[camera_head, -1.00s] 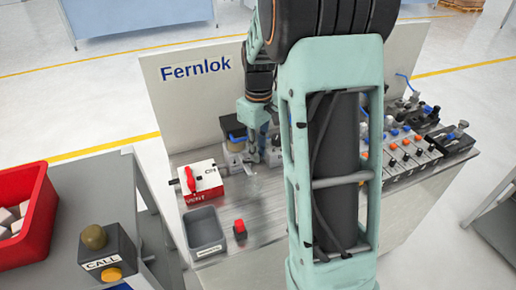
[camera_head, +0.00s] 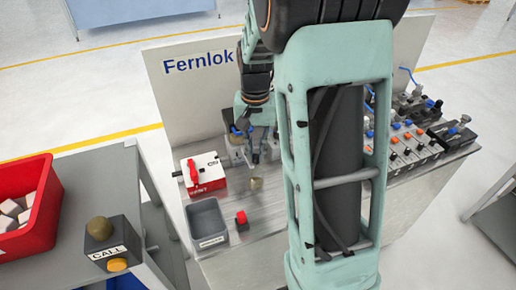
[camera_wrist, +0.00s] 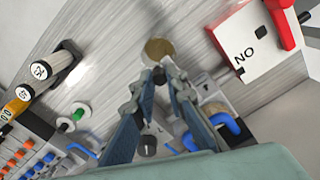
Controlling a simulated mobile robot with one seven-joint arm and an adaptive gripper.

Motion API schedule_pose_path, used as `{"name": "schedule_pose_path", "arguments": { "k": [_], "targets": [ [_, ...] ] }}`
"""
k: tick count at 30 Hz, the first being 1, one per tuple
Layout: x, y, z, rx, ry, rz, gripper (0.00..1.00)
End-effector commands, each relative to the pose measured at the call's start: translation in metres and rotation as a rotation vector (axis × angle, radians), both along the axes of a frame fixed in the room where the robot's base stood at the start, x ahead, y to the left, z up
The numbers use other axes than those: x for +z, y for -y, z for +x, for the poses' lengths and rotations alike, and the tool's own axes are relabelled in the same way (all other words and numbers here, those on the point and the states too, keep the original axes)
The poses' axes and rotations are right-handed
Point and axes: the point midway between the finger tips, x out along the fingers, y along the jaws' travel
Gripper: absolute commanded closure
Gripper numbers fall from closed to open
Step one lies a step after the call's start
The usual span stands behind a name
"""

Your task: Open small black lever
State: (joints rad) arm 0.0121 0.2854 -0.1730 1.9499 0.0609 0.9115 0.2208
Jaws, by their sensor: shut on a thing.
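My gripper (camera_head: 255,160) reaches down over the steel bench, in front of the fixtures at the back panel. In the wrist view its two fingers (camera_wrist: 161,75) come together at the tips. A black knob (camera_wrist: 147,146) shows between the fingers, farther back from the tips. I cannot tell whether it is the small black lever.
A white-and-red box with a red handle (camera_head: 204,174) stands left of my gripper. A grey bin (camera_head: 207,222) and a red button (camera_head: 241,220) are nearer. Blue-handled fixtures (camera_wrist: 224,122) are close to my fingers. Several valves (camera_head: 410,140) stand at right.

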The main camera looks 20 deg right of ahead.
Motion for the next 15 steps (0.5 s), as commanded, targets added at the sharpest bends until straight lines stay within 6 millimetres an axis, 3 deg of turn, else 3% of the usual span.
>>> {"name": "schedule_pose_path", "arguments": {
  "k": [15],
  "targets": [
    [0.0007,-0.0074,-0.0015,-0.188,0.001,0.000,1.00]
  ]
}}
